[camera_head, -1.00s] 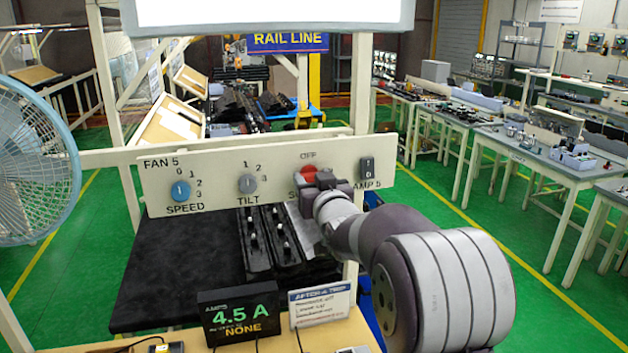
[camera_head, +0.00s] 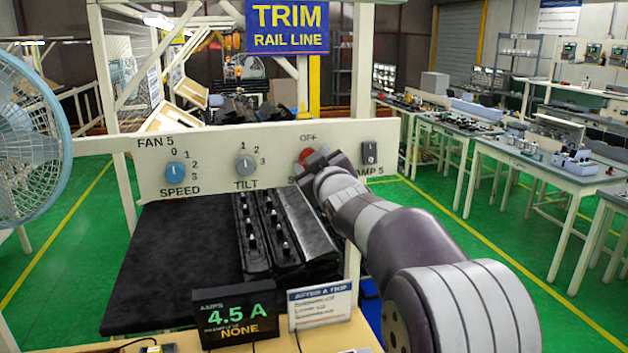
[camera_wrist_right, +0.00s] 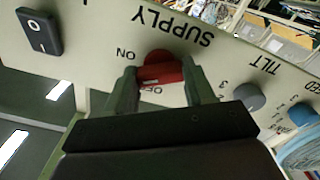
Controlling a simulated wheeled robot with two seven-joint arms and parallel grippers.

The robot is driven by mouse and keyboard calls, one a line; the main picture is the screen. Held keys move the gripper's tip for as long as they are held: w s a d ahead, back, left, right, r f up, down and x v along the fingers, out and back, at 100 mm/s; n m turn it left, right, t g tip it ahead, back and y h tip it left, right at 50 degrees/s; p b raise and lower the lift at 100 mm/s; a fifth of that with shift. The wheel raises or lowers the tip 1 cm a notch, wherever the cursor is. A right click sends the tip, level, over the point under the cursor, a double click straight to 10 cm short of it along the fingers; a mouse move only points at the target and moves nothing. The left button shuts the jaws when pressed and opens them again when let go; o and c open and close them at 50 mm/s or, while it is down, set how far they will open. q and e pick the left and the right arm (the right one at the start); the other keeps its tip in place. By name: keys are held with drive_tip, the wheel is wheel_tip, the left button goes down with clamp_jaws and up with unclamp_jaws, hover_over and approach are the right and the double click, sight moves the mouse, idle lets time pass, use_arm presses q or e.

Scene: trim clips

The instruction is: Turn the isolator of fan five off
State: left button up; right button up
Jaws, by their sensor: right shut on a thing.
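The fan 5 panel (camera_head: 220,163) crosses the middle of the head view. Its red isolator knob (camera_head: 307,156) sits under an OFF label. In the right wrist view the same red knob (camera_wrist_right: 162,70) appears upside down, with SUPPLY, ON and a partly covered OFF printed round it. My right gripper (camera_wrist_right: 163,82) is shut on the red knob, one finger on each side. In the head view the right gripper (camera_head: 318,161) covers part of the knob and of the SUPPLY label. I cannot tell exactly where the knob points. My left gripper is not in view.
Blue SPEED knob (camera_head: 176,173), grey TILT knob (camera_head: 245,165) and dark AMP 5 rocker switch (camera_head: 369,153) share the panel. A display (camera_head: 236,313) reads 4.5 A and NONE. A card (camera_head: 320,304) stands beside it. A fan (camera_head: 30,140) is at left.

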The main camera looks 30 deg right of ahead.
drive_tip(key=shift+n+b, duration=2.3)
drive_tip(key=shift+n, duration=3.7)
drive_tip(key=o, duration=1)
drive_tip(key=shift+o, duration=0.2)
drive_tip(key=shift+w, duration=0.1)
